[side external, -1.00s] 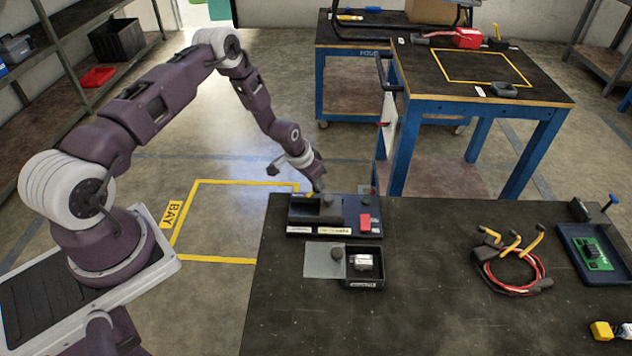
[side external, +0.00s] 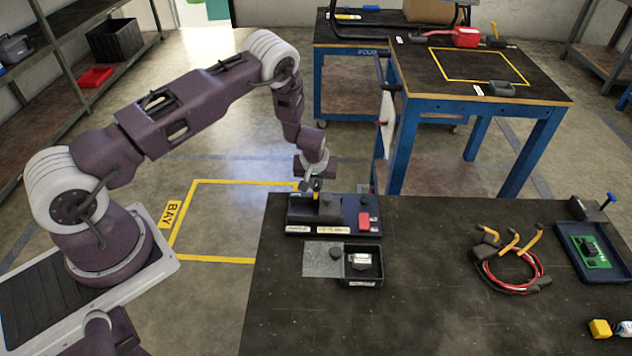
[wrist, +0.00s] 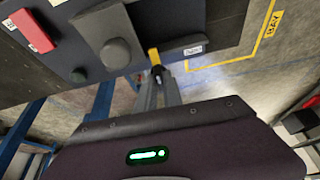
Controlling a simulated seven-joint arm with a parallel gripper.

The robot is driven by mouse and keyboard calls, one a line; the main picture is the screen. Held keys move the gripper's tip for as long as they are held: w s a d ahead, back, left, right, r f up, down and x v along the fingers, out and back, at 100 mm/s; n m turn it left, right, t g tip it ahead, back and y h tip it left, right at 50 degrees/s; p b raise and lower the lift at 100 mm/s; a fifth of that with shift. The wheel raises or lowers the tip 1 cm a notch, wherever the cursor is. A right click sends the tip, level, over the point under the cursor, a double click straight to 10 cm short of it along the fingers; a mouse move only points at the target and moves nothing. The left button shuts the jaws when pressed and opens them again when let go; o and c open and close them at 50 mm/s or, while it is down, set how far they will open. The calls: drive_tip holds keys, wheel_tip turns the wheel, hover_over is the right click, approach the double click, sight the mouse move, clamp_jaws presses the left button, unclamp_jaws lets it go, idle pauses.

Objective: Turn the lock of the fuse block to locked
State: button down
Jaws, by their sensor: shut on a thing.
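In the side view my gripper (side external: 312,187) comes down onto the block's back edge. The fingers partly hide the lever, and I cannot read its lock position.
A red piece (side external: 364,220) stands on the block's right part. In front are a grey plate (side external: 318,262) and a small black bin (side external: 362,281) holding a pale part. Cables (side external: 512,270) and a blue tray (side external: 572,258) lie further right. The bench middle is clear.

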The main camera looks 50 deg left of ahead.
sight(316, 196)
drive_tip(key=shift+n, duration=0.3)
idle(0.4)
drive_tip(key=c, duration=1.5)
unclamp_jaws()
drive_tip(key=v, duration=0.7)
drive_tip(key=shift+d, duration=0.1)
drive_tip(key=shift+w+r, duration=0.1)
